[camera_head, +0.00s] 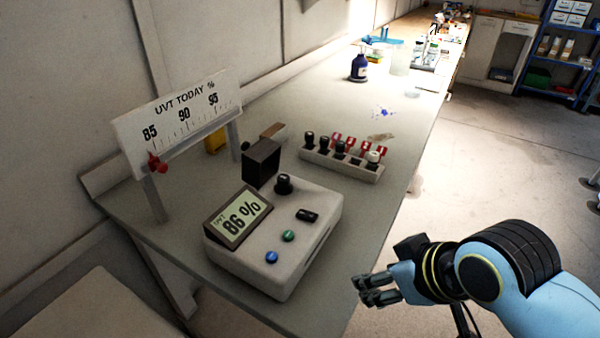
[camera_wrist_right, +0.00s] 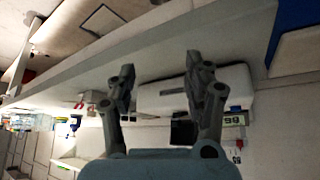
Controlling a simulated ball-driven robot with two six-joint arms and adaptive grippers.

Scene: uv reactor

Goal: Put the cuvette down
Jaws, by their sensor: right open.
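My right gripper (camera_head: 372,290) is open and empty, off the front edge of the bench to the right of the white meter (camera_head: 318,228). In the right wrist view its two fingers (camera_wrist_right: 160,68) stand apart with nothing between them. The meter reads 86 % and has a black-capped piece (camera_head: 284,184) on its top. A white rack (camera_head: 342,165) behind it holds several black-capped vials and one pale-capped one (camera_head: 374,157). I cannot tell which of these is the cuvette. My left gripper is not in view.
A "UVT TODAY %" scale board (camera_head: 180,115) with a red pointer (camera_head: 156,162) stands at the left. A dark block (camera_head: 262,163) is behind the meter. Red tags (camera_head: 350,143) line the rack's back. A blue bottle (camera_head: 359,68) stands farther back. The bench right of the meter is clear.

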